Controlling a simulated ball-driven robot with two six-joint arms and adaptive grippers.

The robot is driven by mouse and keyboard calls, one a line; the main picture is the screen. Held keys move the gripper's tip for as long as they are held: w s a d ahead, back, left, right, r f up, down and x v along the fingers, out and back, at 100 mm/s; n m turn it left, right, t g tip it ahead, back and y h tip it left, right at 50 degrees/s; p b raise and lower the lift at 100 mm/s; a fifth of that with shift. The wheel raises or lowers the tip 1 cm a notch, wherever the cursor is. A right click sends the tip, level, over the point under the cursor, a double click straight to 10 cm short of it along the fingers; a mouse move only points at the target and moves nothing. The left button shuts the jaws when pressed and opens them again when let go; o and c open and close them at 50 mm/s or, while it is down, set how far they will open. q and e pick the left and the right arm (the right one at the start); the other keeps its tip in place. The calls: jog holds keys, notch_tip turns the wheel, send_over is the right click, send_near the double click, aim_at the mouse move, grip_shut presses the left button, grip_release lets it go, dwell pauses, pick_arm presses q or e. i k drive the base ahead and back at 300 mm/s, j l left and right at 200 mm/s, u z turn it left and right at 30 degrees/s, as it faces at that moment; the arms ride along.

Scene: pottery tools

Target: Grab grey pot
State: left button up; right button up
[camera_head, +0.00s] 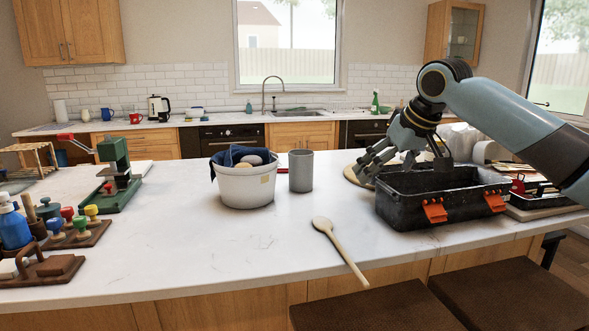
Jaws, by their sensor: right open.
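The grey pot (301,171) is a plain upright cylinder standing on the white counter, just right of a white bucket. My right gripper (369,172) comes in from the right. Its open fingers point left and down, above the left end of a black toolbox, to the right of the grey pot and apart from it. I see nothing held between the fingers. My left gripper is not in view.
The white bucket (245,187) holds a dark blue cloth and rounded items. A wooden spoon (341,251) lies in front of the pot. The black toolbox (407,210) with orange latches stands at right. A green press (117,176) and stamps stand at left.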

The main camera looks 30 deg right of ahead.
aim_at(301, 162)
jog(key=i+l, duration=0.1)
jog(key=i, duration=0.5)
jog(key=i+l, duration=0.1)
jog(key=i, duration=0.5)
